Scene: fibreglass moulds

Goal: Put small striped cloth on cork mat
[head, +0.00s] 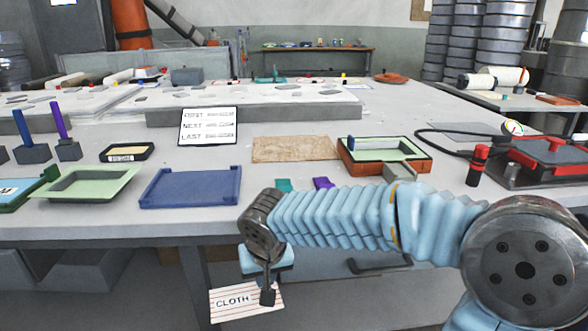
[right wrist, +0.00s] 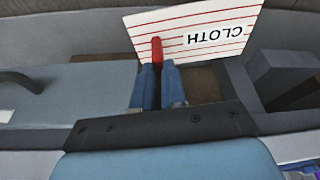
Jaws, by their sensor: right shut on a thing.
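The small striped cloth (head: 235,303) is white with thin red lines and the word CLOTH. My right gripper (head: 267,290) is shut on it and holds it in front of the table, below the front edge. In the right wrist view, the cloth (right wrist: 215,22) spreads beyond the closed fingers (right wrist: 158,75), with a small red piece showing at their tips. The cork mat (head: 295,149) is a flat brown rectangle lying on the table, behind and above the gripper in the head view; its visible top is bare. My left gripper is not in view.
A blue tray (head: 190,187) and a green tray (head: 85,184) lie left of the mat. An orange-framed green mould (head: 384,154) stands just right of it. A sign (head: 208,126) stands behind left. Teal and purple pieces (head: 323,183) lie near the front edge.

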